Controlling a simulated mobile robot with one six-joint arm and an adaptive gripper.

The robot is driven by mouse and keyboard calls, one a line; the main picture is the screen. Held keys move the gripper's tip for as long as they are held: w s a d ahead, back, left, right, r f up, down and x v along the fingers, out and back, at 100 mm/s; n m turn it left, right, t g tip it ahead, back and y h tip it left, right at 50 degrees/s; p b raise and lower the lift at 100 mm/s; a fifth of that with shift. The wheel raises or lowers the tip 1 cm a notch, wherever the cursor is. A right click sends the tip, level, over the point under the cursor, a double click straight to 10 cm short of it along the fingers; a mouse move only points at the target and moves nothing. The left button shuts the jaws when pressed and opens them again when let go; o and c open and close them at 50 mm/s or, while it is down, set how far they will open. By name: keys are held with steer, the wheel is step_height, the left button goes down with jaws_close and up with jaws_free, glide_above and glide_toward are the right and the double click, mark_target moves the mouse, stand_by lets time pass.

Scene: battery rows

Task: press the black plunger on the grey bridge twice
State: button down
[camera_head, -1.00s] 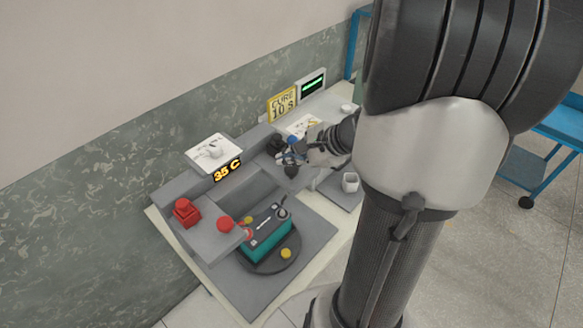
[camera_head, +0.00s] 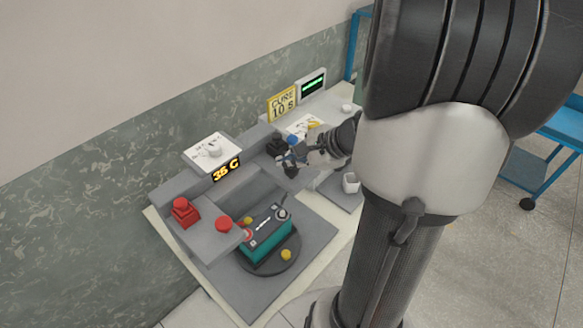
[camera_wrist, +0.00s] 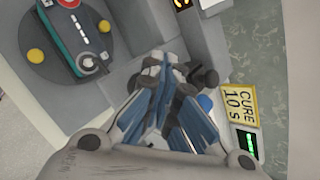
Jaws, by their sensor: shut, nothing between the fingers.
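The black plunger (camera_head: 291,172) is a small dark round knob near the front edge of the grey bridge (camera_head: 269,166). My gripper (camera_head: 287,160) is shut and empty, right at the plunger. I cannot tell whether its tips touch it. In the wrist view my gripper (camera_wrist: 160,68) points at the bridge and its fingers partly cover the dark knob.
A black block (camera_head: 276,146) and a blue knob (camera_head: 293,140) stand close behind my gripper. The teal battery (camera_head: 266,241) sits on a dark round plate to the front left. A red knob (camera_head: 223,224) is at left, a white cup (camera_head: 350,182) at right.

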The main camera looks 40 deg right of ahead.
mark_target(290, 170)
steer(key=shift+f+b, duration=0.75)
steer(key=shift+f, duration=0.05)
stand_by(0.4)
steer(key=shift+r, duration=0.15)
stand_by(0.3)
steer(key=shift+r+p, duration=1.2)
steer(key=shift+r, duration=0.1)
step_height(290, 170, up, 5)
steer(key=p, duration=0.4)
stand_by(0.3)
